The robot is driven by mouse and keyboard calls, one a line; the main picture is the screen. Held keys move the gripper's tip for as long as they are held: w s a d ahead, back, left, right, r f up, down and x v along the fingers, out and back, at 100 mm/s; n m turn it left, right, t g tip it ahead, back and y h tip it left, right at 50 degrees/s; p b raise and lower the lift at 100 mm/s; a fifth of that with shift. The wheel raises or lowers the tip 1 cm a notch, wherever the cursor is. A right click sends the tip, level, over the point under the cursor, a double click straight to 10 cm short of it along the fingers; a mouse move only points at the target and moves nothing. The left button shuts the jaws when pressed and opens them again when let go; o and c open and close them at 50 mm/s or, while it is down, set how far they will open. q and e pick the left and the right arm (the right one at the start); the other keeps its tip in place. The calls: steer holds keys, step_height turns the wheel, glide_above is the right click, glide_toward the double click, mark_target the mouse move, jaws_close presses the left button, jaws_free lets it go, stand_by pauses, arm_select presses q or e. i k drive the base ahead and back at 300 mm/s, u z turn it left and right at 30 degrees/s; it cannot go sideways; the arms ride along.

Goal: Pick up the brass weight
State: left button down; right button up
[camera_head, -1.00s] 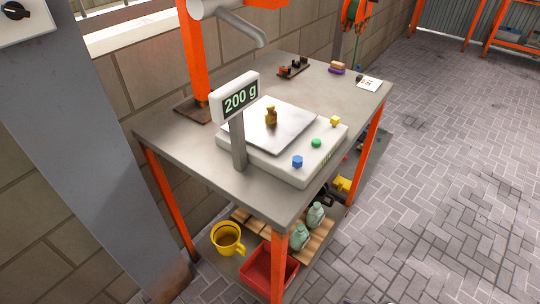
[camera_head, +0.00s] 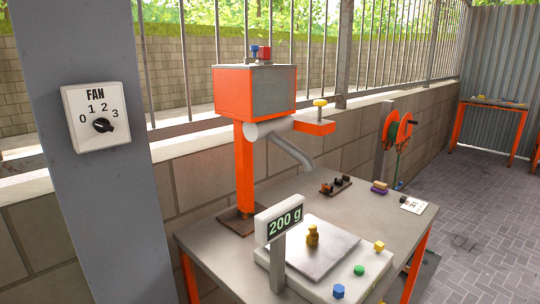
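The brass weight (camera_head: 313,236) stands upright on the metal plate (camera_head: 337,252) of a white scale (camera_head: 299,285). The scale's display (camera_head: 284,221) reads 200 g. Blue, green and yellow buttons sit along the scale's near edge. Neither of my grippers is in view, and nothing touches the weight.
The scale rests on a grey table (camera_head: 206,239) with orange legs. An orange dispenser (camera_head: 255,92) with a grey spout stands behind the scale. A small dark tray (camera_head: 336,186) and a sponge (camera_head: 380,187) lie at the back. A fan dial (camera_head: 97,118) is on the left pillar.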

mark_target(312, 235)
steer(key=k, duration=0.55)
steer(key=z, duration=0.45)
steer(key=i, duration=0.45)
steer(key=z, duration=1.55)
steer(key=i, duration=2.05)
steer(key=u, duration=3.5)
